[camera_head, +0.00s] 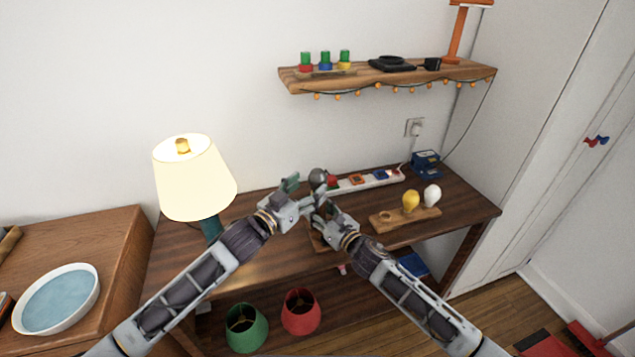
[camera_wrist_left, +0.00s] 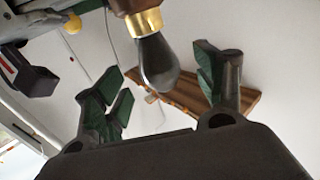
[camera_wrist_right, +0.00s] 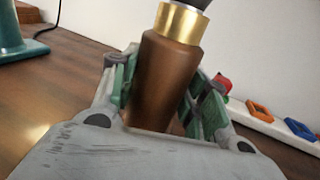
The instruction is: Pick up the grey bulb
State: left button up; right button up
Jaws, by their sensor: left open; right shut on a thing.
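The grey bulb (camera_head: 318,176) sits in the brass collar of a brown holder, which shows best in the right wrist view (camera_wrist_right: 165,75). My right gripper (camera_head: 321,204) is shut around the brown body of this holder, below the collar. My left gripper (camera_head: 302,190) is open just left of the bulb. In the left wrist view the dark glass of the bulb (camera_wrist_left: 158,62) hangs between the spread green-padded fingers, with a visible gap to each. Whether any finger touches it cannot be told.
A wooden stand (camera_head: 386,219) holds a yellow bulb (camera_head: 411,199) and a white bulb (camera_head: 432,195). A power strip (camera_head: 372,183) and a blue device (camera_head: 426,164) lie behind. A lit lamp (camera_head: 195,180) stands left of my left arm. A shelf (camera_head: 390,77) hangs above.

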aim_at(311, 184)
pick_arm(q)
jog(key=shift+x, duration=2.3)
jog(key=shift+r, duration=0.1)
jog(key=c, duration=1.1)
jog(key=shift+r, duration=0.15)
notch_tip(311, 184, up, 10)
jog(key=shift+f, duration=0.1)
